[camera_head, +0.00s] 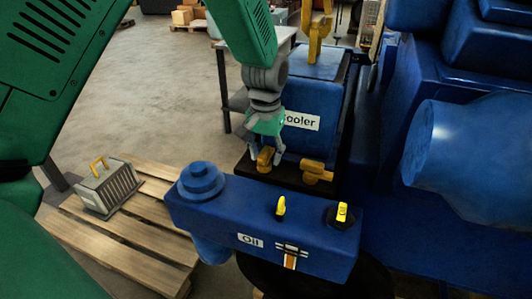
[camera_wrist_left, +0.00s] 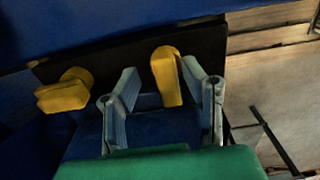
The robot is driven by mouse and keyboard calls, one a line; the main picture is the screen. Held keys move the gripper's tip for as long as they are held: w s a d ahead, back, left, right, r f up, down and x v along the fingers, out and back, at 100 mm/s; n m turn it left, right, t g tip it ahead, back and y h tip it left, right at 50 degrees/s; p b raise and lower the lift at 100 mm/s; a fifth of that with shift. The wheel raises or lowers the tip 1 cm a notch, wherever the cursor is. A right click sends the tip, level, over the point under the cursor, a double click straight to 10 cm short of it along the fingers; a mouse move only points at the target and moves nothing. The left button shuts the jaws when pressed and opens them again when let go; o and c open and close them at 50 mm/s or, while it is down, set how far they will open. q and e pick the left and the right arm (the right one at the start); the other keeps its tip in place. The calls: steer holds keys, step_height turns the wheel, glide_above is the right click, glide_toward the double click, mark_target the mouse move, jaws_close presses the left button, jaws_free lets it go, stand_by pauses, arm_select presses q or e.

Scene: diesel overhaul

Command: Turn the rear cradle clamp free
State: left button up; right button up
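The blue cooler (camera_head: 305,105), with a white label, sits on a black cradle (camera_head: 328,190). Two yellow cradle clamps are at its front edge, a left one (camera_head: 265,160) and a right one (camera_head: 316,173); I cannot tell which is the rear one. My left gripper (camera_head: 265,152) points down at the left clamp. In the left wrist view, its fingers (camera_wrist_left: 160,72) are apart, with one yellow clamp (camera_wrist_left: 167,78) between them, closer to the right finger. The other clamp (camera_wrist_left: 65,92) lies outside the fingers to the left. My right gripper is not in view.
A blue oil module (camera_head: 215,212) with yellow handles stands in front of the cradle. The large blue engine (camera_head: 440,150) fills the right side. A grey finned unit (camera_head: 108,190) rests on a wooden pallet (camera_head: 125,245) at left. A bench (camera_head: 237,98) stands behind.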

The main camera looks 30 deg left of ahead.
arm_select(q)
steer(key=c, duration=0.4)
steer(key=shift+a, duration=0.2)
jaws_close()
steer(key=shift+a, duration=0.25)
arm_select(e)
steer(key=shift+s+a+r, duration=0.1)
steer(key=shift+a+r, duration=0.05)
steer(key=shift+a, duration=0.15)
